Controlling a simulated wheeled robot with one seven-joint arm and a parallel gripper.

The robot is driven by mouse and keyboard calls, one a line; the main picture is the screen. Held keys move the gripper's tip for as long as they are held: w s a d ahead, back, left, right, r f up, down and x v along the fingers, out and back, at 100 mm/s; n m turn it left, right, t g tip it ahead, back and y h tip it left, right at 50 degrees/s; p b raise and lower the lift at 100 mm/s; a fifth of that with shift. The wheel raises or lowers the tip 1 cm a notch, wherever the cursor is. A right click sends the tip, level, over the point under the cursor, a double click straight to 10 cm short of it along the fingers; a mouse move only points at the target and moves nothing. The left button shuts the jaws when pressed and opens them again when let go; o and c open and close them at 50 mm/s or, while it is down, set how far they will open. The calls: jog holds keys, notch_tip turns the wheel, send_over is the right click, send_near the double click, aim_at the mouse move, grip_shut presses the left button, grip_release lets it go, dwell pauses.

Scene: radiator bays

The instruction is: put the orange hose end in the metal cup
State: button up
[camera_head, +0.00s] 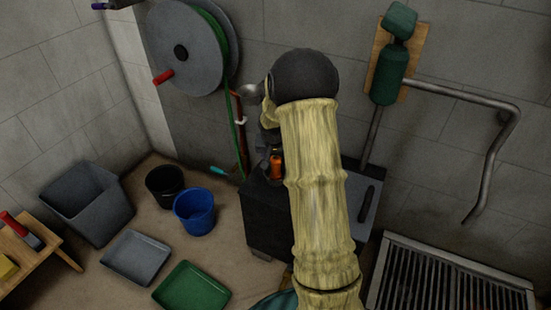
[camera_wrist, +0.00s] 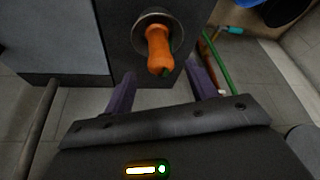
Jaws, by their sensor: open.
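The orange hose end (camera_wrist: 159,48) shows in the wrist view in front of the round metal cup (camera_wrist: 142,20), on the dark block. Its far part lies within the cup's rim, but how deep it sits I cannot tell. My gripper (camera_wrist: 161,68) is open, with one purple finger to either side of the hose end and visible gaps between. In the head view the orange hose end (camera_head: 277,167) shows just left of my arm, which hides most of the block's top and the cup.
A dark block (camera_head: 262,222) stands under my arm. A hose reel (camera_head: 181,78) hangs on the wall. Blue (camera_head: 194,212) and black (camera_head: 160,183) buckets and grey (camera_head: 138,257) and green (camera_head: 190,288) trays stand left. A pipe (camera_head: 490,155) and slatted grate (camera_head: 445,278) are right.

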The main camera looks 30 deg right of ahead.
jog(key=p+v, duration=0.1)
jog(key=v, duration=0.4)
jog(key=shift+r, duration=0.1)
dwell(0.3)
jog(key=s+a+r+n+y, duration=0.1)
jog(key=s+a+r+n, duration=0.1)
jog(key=s+a, duration=0.5)
jog(key=s+a+r+n+g+y, duration=0.1)
jog(key=s+a, duration=0.7)
jog(key=s, duration=0.8)
jog(key=r+n, duration=0.1)
jog(key=n, duration=0.1)
jog(key=shift+a+n, duration=0.3)
jog(key=shift+n, duration=0.1)
jog(key=shift+s, duration=0.1)
